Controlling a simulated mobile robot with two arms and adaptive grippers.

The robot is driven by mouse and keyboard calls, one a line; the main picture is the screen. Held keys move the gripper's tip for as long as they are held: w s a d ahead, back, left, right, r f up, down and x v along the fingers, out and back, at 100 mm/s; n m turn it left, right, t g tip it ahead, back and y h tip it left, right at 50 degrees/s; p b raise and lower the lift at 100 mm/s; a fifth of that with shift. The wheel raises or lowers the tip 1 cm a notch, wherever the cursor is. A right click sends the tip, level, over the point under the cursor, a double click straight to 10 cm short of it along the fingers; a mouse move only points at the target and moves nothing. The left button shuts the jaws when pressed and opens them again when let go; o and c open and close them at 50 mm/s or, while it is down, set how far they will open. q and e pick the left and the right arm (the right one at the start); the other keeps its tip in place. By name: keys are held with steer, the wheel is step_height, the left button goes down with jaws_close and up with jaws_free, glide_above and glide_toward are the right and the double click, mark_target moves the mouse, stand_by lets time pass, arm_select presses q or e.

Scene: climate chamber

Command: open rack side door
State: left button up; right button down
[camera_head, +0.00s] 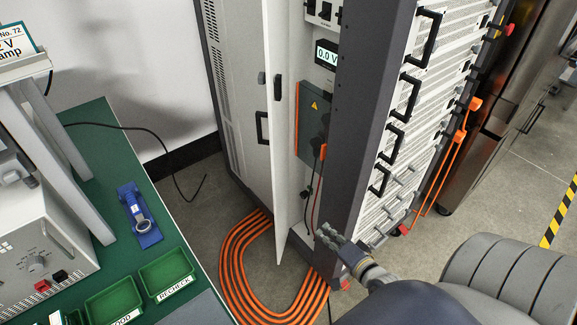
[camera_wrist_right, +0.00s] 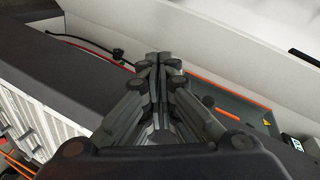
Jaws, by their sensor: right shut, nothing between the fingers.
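The rack side door (camera_head: 284,110) is a tall white panel in the head view. It stands ajar, swung out from the dark rack frame (camera_head: 358,130), and the inside of the rack shows between them. A black handle (camera_head: 262,128) sits on the panel's left part. My right gripper (camera_head: 325,233) is shut and empty, low at the rack's front post beside the opening. In the right wrist view the closed fingers (camera_wrist_right: 158,62) point towards the opening, with the white door panel (camera_wrist_right: 215,45) beyond them. I cannot tell whether they touch anything. My left gripper is not in view.
Orange cables (camera_head: 240,285) loop on the floor below the door. A green workbench (camera_head: 100,150) with green bins (camera_head: 165,272) stands at left. Rack modules with black handles (camera_head: 397,137) face right. Inside the rack is a grey box (camera_head: 313,120) with a warning label.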

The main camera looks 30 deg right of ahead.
step_height(320, 180, up, 16)
steer(key=w+m+t, duration=0.3)
steer(key=m, duration=0.1)
steer(key=p, duration=0.1)
glide_toward(278, 155)
steer(key=w+d, duration=0.2)
steer(key=d, duration=0.1)
steer(key=shift+w+a+f+p, duration=0.1)
steer(key=shift+w+a+p, duration=0.6)
steer(key=shift+w+a, duration=0.6)
steer(key=shift+s+a, duration=0.1)
